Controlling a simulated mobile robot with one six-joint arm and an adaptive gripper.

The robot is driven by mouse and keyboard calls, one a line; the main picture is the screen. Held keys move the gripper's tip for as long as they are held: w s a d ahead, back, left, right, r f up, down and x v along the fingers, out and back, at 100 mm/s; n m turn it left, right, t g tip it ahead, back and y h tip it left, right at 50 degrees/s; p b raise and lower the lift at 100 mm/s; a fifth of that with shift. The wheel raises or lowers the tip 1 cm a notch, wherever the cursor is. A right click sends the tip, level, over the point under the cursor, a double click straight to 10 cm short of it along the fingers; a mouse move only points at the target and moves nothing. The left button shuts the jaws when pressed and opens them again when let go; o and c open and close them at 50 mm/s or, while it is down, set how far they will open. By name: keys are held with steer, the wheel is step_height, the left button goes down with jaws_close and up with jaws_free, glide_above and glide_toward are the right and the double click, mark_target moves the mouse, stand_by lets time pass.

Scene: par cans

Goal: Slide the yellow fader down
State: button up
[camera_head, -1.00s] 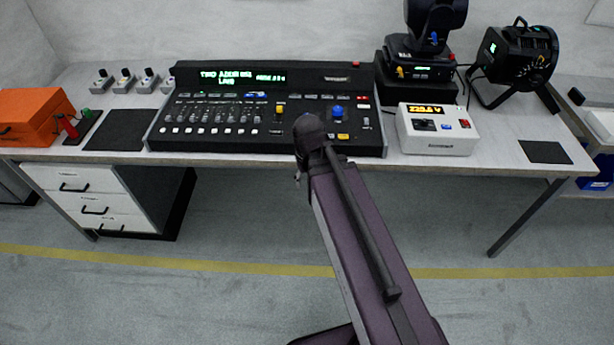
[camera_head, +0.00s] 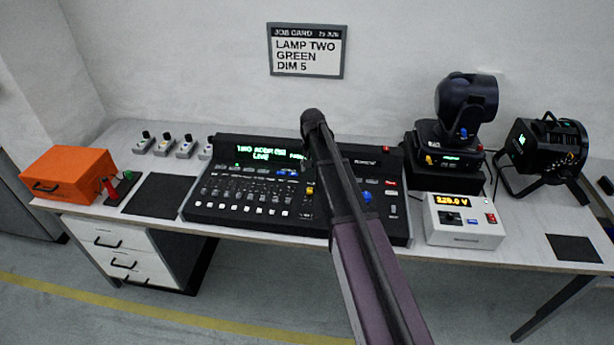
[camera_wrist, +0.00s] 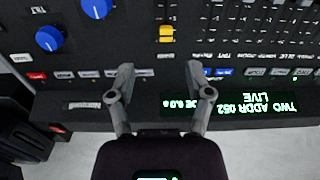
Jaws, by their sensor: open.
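The yellow fader (camera_head: 310,190) is on the black lighting console (camera_head: 225,210), left of the blue knob (camera_head: 367,197) in the head view. In the wrist view the yellow fader (camera_wrist: 167,33) sits at the upper middle, beyond my fingertips. My gripper (camera_wrist: 160,68) is open and empty, with its two fingers apart on either side of the fader's line. It hangs over the console's display side and no finger touches the fader. In the head view my arm hides the gripper and part of the console.
A row of white-capped faders (camera_head: 245,205) lies left of the yellow one. A power supply (camera_head: 463,220) and a moving-head lamp (camera_head: 465,115) stand to the right. An orange case (camera_head: 70,173) is at the left. A job card (camera_head: 307,50) hangs on the wall.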

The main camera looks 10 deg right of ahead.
mark_target(310, 190)
steer(key=w, duration=0.1)
steer(key=w+r, duration=0.1)
steer(key=w, duration=0.1)
steer(key=shift+s, duration=0.1)
step_height(310, 190, down, 14)
steer(key=b, duration=1.3)
steer(key=shift+r, duration=0.15)
stand_by(0.4)
steer(key=shift+s, duration=0.1)
jaws_close()
